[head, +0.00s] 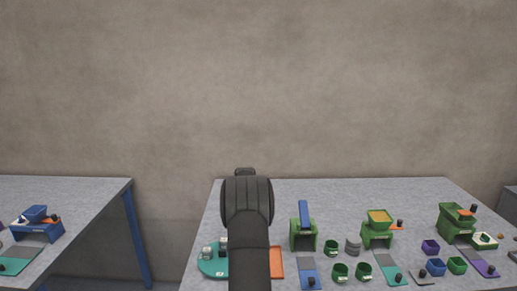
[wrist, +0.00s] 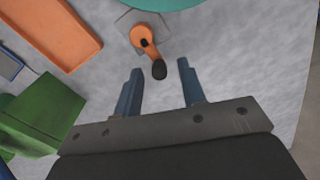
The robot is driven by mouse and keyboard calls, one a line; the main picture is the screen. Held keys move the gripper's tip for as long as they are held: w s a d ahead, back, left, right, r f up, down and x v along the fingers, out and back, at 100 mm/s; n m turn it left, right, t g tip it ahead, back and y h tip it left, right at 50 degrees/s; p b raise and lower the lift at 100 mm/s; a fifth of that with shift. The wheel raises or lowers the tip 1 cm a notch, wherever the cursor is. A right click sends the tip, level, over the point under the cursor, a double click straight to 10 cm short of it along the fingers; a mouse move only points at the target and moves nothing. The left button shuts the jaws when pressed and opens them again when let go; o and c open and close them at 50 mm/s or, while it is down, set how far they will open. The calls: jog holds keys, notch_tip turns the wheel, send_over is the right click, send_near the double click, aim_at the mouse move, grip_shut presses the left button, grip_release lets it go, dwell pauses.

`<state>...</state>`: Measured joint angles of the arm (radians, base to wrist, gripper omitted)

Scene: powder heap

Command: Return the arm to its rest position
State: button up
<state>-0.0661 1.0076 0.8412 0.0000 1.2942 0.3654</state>
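An orange tray (head: 277,262) lies right of my arm; a teal round base (head: 210,267) lies left. Another table (head: 90,195) is at left. The table's back strip is clear.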

jog(key=shift+f, duration=0.25)
jog(key=shift+r, duration=0.15)
notch_tip(320, 180, up, 18)
jog(key=f, duration=0.1)
notch_tip(320, 180, down, 17)
jog(key=shift+f, duration=0.2)
jog(key=m, duration=0.1)
jog(key=d+m, duration=0.1)
jog(key=shift+r+m, duration=0.1)
jog(key=shift+m, duration=0.3)
notch_tip(320, 180, up, 18)
jog(key=s+d+f+n+t, duration=0.1)
jog(key=s+f+n+t, duration=0.2)
jog(key=s+f, duration=0.3)
jog(key=shift+d+f+h, duration=0.2)
jog(key=shift+f+h, duration=0.1)
jog(key=shift+f, duration=2.6)
